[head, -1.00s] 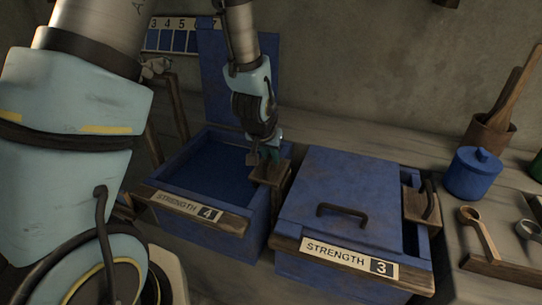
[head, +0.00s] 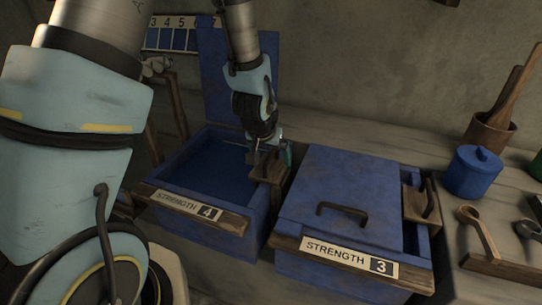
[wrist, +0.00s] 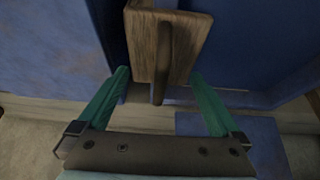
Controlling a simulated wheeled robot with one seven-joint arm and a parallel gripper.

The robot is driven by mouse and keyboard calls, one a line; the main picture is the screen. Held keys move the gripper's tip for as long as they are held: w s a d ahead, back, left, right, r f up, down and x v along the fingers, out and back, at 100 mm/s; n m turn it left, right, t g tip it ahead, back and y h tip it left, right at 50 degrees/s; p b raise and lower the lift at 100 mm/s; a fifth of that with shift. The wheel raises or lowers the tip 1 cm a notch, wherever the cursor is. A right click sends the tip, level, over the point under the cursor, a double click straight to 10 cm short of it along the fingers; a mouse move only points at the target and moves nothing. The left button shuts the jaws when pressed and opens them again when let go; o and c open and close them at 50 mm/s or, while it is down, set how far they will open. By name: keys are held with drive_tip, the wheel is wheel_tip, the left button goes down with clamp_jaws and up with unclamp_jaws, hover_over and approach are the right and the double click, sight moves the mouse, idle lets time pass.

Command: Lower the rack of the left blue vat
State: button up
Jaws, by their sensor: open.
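The left blue vat (head: 237,237) is labelled "STRENGTH 4". Its lid (head: 226,80) stands open against the wall, and dark blue liquid (head: 212,168) shows inside. A wooden rack bracket with a handle (head: 271,168) sits at the vat's right wall. The handle is also in the wrist view (wrist: 163,50), upright near the top centre. My gripper (head: 272,150) is at this bracket. In the wrist view its green fingers (wrist: 160,85) are apart, one on each side of the wooden handle, with gaps visible. The rack below the bracket is hidden.
The right vat (head: 340,205), labelled "STRENGTH 3", is closed, with a wooden handle (head: 424,204) at its right side.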

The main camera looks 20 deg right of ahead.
wheel_tip(320, 180, up, 7)
drive_tip(key=p, duration=0.5)
drive_tip(key=shift+r+p, duration=0.1)
drive_tip(key=shift+p, duration=0.2)
drive_tip(key=w+a+r+n+y, duration=0.1)
drive_tip(key=a+r+n, duration=0.15)
drive_tip(key=a, duration=0.55)
drive_tip(key=w+a+r+n+y, duration=0.1)
drive_tip(key=a+r+n, duration=0.15)
drive_tip(key=a, duration=0.65)
drive_tip(key=s+a+r+n+g, duration=0.1)
drive_tip(key=s+a+r, duration=0.1)
drive_tip(key=a, duration=0.4)
drive_tip(key=s+a+r+n+g+y, duration=0.1)
drive_tip(key=s+a+r, duration=0.1)
drive_tip(key=s+a, duration=0.2)
drive_tip(key=a, duration=0.3)
drive_tip(key=shift+r, duration=0.15)
